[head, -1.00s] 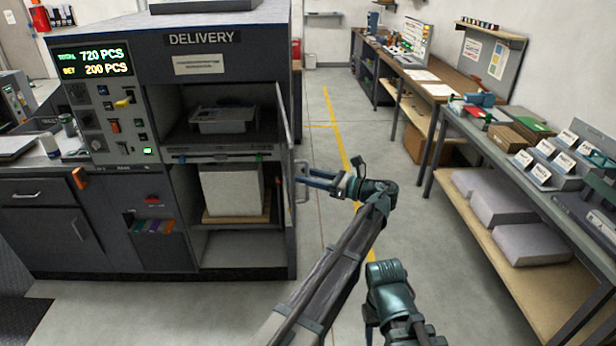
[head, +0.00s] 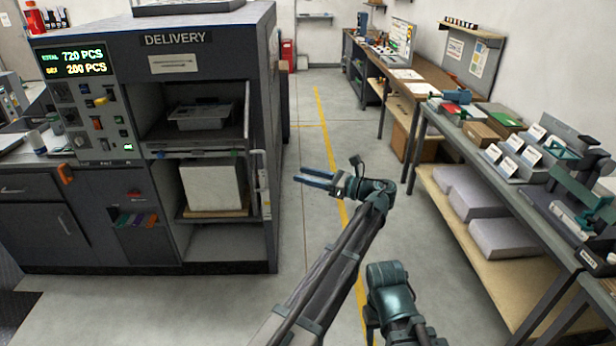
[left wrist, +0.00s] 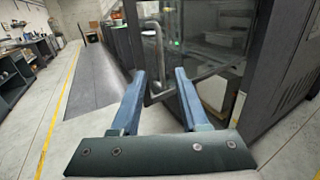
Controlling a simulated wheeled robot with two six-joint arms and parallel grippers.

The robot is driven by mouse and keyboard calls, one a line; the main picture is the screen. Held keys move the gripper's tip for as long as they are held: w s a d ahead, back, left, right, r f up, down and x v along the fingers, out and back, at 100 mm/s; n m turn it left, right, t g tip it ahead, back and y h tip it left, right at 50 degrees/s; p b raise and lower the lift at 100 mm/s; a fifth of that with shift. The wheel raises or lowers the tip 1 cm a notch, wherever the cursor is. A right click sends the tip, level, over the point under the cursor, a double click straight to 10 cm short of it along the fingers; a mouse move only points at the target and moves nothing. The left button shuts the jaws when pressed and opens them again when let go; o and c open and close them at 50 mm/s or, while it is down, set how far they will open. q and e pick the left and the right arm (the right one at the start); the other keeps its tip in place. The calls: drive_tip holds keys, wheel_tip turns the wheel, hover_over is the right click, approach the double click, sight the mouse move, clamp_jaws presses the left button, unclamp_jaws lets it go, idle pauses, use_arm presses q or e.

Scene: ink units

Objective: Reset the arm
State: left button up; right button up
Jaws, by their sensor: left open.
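My left gripper (head: 303,176) is open and empty over the floor aisle, right of the delivery machine (head: 60,235). In the head view it is clear of the machine door's handle (head: 258,168). The glass door (left wrist: 205,45) and its metal handle (left wrist: 154,45) show beyond the open blue fingers (left wrist: 160,72) in the left wrist view; nothing lies between the fingers. My right arm shows only in part at the bottom of the head view, and its gripper is not visible.
A workbench (head: 445,128) with several boxes and label holders runs along the right, with grey packages (head: 500,225) on its lower shelf. The floor (head: 310,240) between machine and bench is clear, with a yellow line (head: 330,150).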

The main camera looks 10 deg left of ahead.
use_arm(q)
drive_tip(key=s+a+f+n+g+h, duration=0.1)
drive_tip(key=s+a+f+n+h, duration=0.2)
drive_tip(key=s+f+n+h, duration=0.4)
drive_tip(key=s+a+f+n+g+h, duration=0.1)
drive_tip(key=s+a+f+n+h, duration=0.2)
drive_tip(key=s+f, duration=0.65)
drive_tip(key=s+d+f+n+h, duration=0.2)
drive_tip(key=s+d+n+h, duration=0.1)
drive_tip(key=s+d, duration=0.4)
drive_tip(key=s+d+f+n+g+h, duration=0.1)
drive_tip(key=s+d+f+n+h, duration=0.2)
drive_tip(key=s+d, duration=0.4)
drive_tip(key=d, duration=0.5)
drive_tip(key=shift+s+d+f+h, duration=0.15)
drive_tip(key=shift+s+d+h, duration=0.15)
drive_tip(key=shift+s, duration=0.1)
drive_tip(key=shift+s+a, duration=0.1)
drive_tip(key=shift+a, duration=0.05)
